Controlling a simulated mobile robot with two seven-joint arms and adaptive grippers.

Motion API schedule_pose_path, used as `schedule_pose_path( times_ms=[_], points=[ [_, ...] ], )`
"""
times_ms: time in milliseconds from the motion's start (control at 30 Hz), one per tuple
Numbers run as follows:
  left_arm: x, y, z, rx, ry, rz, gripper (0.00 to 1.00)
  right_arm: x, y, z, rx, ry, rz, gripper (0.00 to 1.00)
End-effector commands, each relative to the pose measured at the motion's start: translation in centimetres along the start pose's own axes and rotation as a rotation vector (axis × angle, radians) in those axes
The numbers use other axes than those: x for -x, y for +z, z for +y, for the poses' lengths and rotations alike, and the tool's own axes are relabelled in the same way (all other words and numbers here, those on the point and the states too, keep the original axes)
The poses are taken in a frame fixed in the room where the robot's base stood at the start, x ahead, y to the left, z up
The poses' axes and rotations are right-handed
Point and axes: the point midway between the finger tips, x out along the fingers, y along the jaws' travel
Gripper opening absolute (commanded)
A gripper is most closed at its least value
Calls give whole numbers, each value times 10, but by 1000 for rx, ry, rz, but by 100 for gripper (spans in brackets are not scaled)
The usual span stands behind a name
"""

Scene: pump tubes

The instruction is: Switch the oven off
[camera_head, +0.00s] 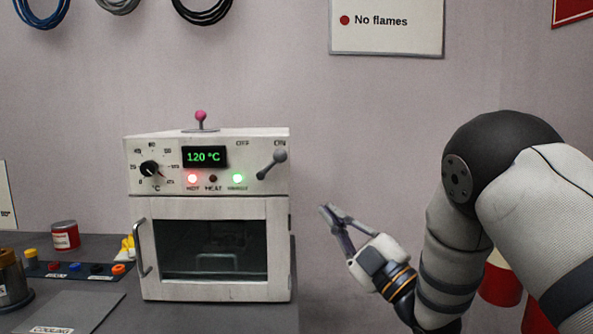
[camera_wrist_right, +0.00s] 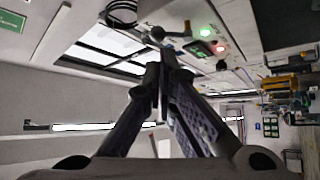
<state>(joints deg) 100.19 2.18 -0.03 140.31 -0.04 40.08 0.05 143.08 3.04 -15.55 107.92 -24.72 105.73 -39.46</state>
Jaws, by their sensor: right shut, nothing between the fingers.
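The white oven (camera_head: 210,210) stands on the bench in the head view, its door shut. Its display (camera_head: 204,157) reads 120 °C in green. The grey switch lever (camera_head: 271,164) on the front panel's right leans up to the right, toward the ON label; OFF is to its left. The lever also shows near the top of the wrist view (camera_wrist_right: 172,35). My right gripper (camera_head: 326,208) is to the right of the oven, lower than the lever and apart from it. Its fingers are shut and empty; they also show in the wrist view (camera_wrist_right: 160,75).
A red lamp (camera_head: 192,178) and a green lamp (camera_head: 238,178) are lit on the panel. A black knob (camera_head: 149,168) is at the left, and a pink-tipped lever (camera_head: 201,117) stands on top. A red tin (camera_head: 65,235) is left of the oven. The wall carries a sign (camera_head: 386,25).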

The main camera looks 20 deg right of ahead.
Motion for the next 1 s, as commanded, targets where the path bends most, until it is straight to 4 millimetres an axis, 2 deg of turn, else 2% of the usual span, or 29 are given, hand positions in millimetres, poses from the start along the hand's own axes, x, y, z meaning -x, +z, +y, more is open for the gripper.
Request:
schedule_pose_path(
  times_ms=[267, 367, 800, 1000],
  points=[
    [0, 0, 0, 1, 0, 0, 40, -1, 0, 0, 0, 0, 0, 0],
    [0, 0, 0, 1, 0, 0, 40, -10, 0, 0, 0, 0, 2, 0],
    [-5, 3, 0, 0, -1, -14, 40, -101, 0, -2, -1, 0, 1, 0],
    [-8, 4, 0, 0, -1, -21, 40, -131, 1, -2, -1, 0, 0, 0]
  ],
)
